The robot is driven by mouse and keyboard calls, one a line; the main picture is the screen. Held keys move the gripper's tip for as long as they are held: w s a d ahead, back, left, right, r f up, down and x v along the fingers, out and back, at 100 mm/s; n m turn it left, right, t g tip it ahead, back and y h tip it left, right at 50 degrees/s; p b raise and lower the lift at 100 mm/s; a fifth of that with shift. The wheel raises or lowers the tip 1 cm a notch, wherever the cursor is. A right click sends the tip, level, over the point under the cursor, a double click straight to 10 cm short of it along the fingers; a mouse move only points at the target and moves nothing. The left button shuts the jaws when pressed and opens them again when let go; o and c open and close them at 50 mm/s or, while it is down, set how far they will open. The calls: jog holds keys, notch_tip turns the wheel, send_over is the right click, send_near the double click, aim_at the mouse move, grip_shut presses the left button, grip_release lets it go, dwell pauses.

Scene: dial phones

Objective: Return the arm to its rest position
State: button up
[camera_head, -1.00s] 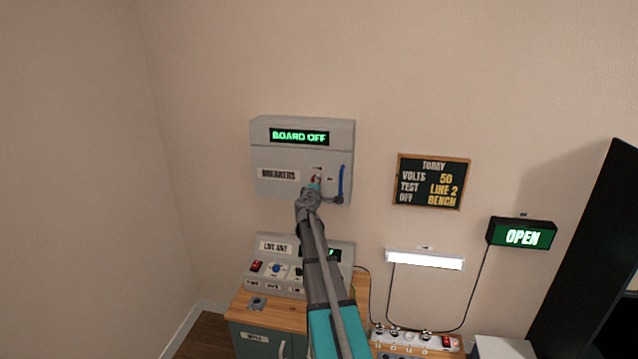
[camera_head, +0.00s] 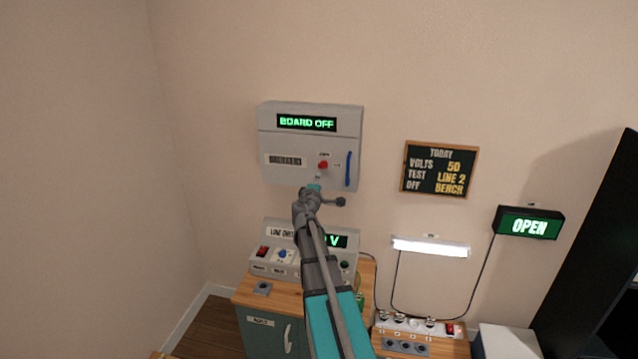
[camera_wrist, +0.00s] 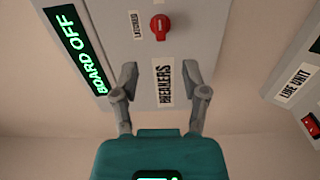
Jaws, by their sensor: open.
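My gripper (camera_wrist: 162,88) is open and empty in the wrist view, its two fingers spread in front of the grey breaker box. In the head view my arm reaches up from the bottom, and the wrist ends just below the red knob; the fingers are hard to make out there. The breaker box (camera_head: 285,177) hangs on the wall with a green "BOARD OFF" display (camera_head: 306,122). Its red knob (camera_head: 323,165) stands clear of my gripper, and it also shows in the wrist view (camera_wrist: 160,27). A blue handle (camera_head: 348,169) is at the box's right side.
A line unit (camera_head: 259,268) stands on the wooden cabinet (camera_head: 246,292) below the box, partly behind my arm. A power strip (camera_head: 436,327), a lit lamp (camera_head: 431,246), a chalkboard (camera_head: 439,170) and an "OPEN" sign (camera_head: 529,223) are to the right. The wall at left is bare.

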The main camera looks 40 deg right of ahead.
dwell(0.4)
jog(key=s+a+f+m+g+y+p, duration=0.2)
jog(key=s+a, duration=0.5)
jog(key=a, duration=0.7)
jog(key=s+a+f+m+g+y+p, duration=0.3)
jog(key=s+a+g+y, duration=0.3)
jog(key=a, duration=0.8)
jog(key=s+a+f+m+g+y+p, duration=0.3)
jog(key=s+a, duration=0.6)
jog(key=a, duration=0.5)
jog(key=f+y+p, duration=0.1)
jog(key=y, duration=0.1)
jog(key=shift+s+a+f+g+y, duration=0.2)
jog(key=shift+a+f+g+y, duration=0.1)
jog(key=shift+a+g, duration=0.1)
jog(key=shift+d, duration=0.1)
jog(key=shift+c, duration=0.2)
